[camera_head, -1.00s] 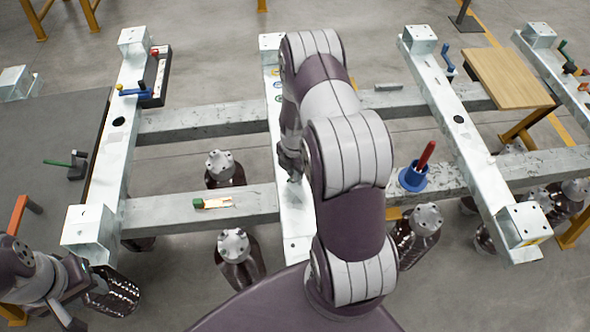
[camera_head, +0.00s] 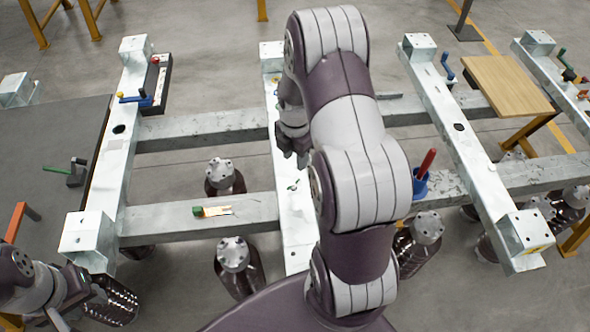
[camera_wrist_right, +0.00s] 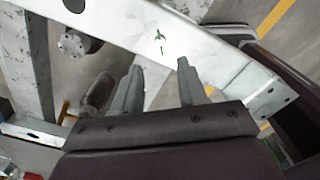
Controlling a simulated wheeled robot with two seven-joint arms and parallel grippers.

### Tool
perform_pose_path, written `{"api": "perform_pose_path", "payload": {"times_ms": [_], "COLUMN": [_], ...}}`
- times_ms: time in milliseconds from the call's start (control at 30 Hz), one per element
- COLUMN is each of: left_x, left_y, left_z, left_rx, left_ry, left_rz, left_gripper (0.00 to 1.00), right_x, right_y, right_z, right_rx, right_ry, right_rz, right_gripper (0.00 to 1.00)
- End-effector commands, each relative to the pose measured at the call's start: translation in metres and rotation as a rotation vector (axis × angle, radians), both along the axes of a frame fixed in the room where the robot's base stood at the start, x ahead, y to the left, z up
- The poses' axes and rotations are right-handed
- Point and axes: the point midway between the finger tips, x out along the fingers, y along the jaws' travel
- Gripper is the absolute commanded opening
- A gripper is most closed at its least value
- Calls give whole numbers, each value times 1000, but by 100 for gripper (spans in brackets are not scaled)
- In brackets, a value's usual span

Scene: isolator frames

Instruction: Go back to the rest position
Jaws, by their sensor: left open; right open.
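My right arm reaches up through the middle of the head view. Its gripper (camera_head: 294,157) hangs over the middle pale metal cross-beam (camera_head: 296,225). In the right wrist view the two fingers (camera_wrist_right: 158,75) are apart with nothing between them. The beam lies beyond them, with a small green mark or object (camera_wrist_right: 160,42) on it. My left gripper (camera_head: 90,292) is at the lower left corner of the head view, beside the left cross-beam's near end. It holds nothing that I can see, and its fingers are partly hard to make out.
A frame of metal beams fills the middle. A blue holder with a red-handled tool (camera_head: 424,175) is partly behind my right arm. A green-ended item (camera_head: 212,211) lies on the near long beam. A wooden board (camera_head: 506,84) is at right, a dark table (camera_head: 45,140) at left.

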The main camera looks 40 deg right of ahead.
Motion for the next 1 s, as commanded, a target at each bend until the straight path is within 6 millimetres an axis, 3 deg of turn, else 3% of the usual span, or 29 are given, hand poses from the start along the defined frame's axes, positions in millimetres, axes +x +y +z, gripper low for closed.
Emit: {"api": "perform_pose_path", "payload": {"times_ms": [200, 733, 867, 1000], "left_x": [0, 0, 0, 0], "left_y": [0, 0, 0, 0], "left_z": [-1, -1, -1, -1], "left_rx": [0, 0, 0, 0], "left_ry": [0, 0, 0, 0], "left_rz": [0, 0, 0, 0], "left_gripper": [43, 43, 43, 43], "right_x": [0, 0, -2, -31], "right_y": [0, 0, 1, 23], "right_z": [20, 20, 18, 24], "right_rx": [0, 0, -1, 0], "right_ry": [0, 0, -2, 22], "right_rz": [0, -23, -320, -976], "right_gripper": [42, 42, 42, 42]}}
